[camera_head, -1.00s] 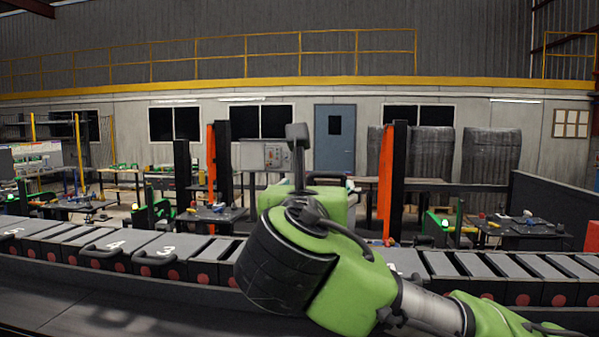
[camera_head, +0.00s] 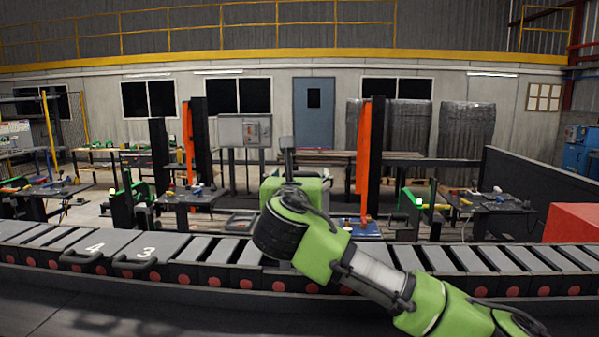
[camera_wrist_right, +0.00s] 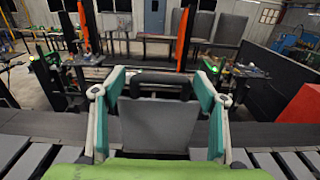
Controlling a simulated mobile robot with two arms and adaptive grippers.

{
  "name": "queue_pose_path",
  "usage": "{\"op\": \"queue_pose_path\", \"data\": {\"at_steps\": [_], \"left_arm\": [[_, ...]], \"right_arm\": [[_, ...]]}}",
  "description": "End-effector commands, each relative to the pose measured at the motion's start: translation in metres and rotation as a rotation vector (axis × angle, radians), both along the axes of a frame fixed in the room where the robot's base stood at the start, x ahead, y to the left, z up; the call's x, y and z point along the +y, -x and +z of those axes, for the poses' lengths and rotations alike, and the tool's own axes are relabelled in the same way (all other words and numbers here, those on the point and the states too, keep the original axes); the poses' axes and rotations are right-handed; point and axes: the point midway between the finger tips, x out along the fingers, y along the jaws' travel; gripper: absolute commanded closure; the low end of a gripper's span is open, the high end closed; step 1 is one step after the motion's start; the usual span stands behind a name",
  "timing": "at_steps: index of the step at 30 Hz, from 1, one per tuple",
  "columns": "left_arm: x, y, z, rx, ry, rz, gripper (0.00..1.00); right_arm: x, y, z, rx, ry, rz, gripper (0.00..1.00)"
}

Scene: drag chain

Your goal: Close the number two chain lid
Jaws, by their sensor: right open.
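The drag chain (camera_head: 120,243) runs across the head view, with dark grey lids and red round ends. Lids marked 4 (camera_head: 94,248) and 3 (camera_head: 146,252) lie flat, each with a black handle. In the right wrist view a grey lid (camera_wrist_right: 158,125) stands raised, with a black handle (camera_wrist_right: 160,84) at its top. No number shows on its visible face. My right gripper (camera_wrist_right: 161,88) is open, with one teal-padded finger at each side of this lid. In the head view my green right wrist hides the fingers and this lid. My left gripper is in neither view.
A dark flat surface (camera_head: 60,315) lies in front of the chain. Orange-and-black posts (camera_head: 363,160) and work tables (camera_head: 485,201) stand behind it. A red box (camera_head: 575,222) is at the right. The space above the flat lids at left is clear.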

Motion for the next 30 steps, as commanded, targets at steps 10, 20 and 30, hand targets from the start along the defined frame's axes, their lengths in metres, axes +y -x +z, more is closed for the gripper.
{"op": "queue_pose_path", "data": {"at_steps": [10, 20, 30], "left_arm": [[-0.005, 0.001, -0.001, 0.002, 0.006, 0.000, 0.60], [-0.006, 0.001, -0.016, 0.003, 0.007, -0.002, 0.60], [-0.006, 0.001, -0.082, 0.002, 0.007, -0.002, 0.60]], "right_arm": [[0.001, 0.000, 0.000, 0.000, 0.000, 0.002, 0.76], [0.002, 0.006, -0.005, -0.035, -0.001, 0.005, 0.80], [0.002, 0.035, -0.017, -0.216, -0.001, 0.007, 0.80]]}}
